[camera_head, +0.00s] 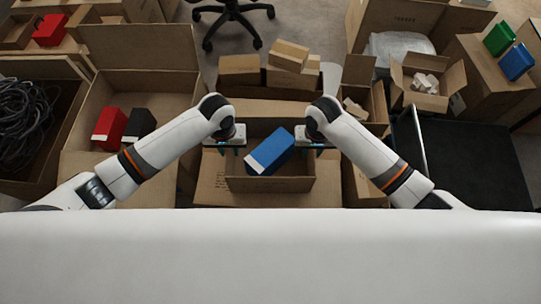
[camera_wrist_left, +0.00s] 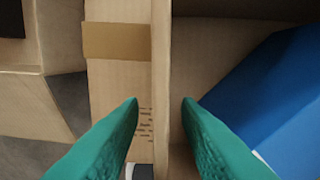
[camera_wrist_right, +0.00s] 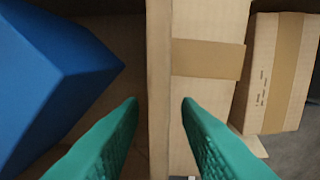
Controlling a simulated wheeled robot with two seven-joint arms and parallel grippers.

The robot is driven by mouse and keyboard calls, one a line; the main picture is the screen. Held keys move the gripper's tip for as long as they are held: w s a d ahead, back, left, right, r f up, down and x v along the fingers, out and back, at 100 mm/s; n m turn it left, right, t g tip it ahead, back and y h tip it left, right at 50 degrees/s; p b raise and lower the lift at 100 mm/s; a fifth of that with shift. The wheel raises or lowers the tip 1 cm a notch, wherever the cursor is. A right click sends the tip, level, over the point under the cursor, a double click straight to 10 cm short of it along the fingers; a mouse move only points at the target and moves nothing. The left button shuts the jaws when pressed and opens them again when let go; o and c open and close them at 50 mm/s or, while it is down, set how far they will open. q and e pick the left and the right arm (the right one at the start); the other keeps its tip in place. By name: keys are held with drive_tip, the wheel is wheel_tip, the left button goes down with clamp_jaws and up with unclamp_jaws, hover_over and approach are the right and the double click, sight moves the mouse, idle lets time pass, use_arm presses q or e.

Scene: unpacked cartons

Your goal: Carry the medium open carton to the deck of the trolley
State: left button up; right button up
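The medium open carton (camera_head: 270,185) stands in the middle of the head view with a blue box with a white side (camera_head: 270,152) inside. My left gripper (camera_head: 232,149) is at its left wall and my right gripper (camera_head: 309,151) at its right wall. In the left wrist view the open fingers (camera_wrist_left: 160,103) straddle the wall's top edge (camera_wrist_left: 161,60), with a gap on each side. The right wrist view shows the same: open fingers (camera_wrist_right: 160,103) around the right wall (camera_wrist_right: 158,50). The trolley's black deck (camera_head: 465,155) lies to the right, partly hidden by my right arm.
A large carton with a red box (camera_head: 109,128) and a black box stands left, near a carton of cables (camera_head: 25,120). Closed cartons (camera_head: 290,57) are behind. A small open carton with white pieces (camera_head: 425,85) stands behind the trolley. The visible deck is bare.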

use_arm(q)
clamp_jaws()
use_arm(e)
clamp_jaws()
use_arm(q)
drive_tip(key=shift+r, duration=0.2)
use_arm(e)
drive_tip(key=shift+r, duration=0.15)
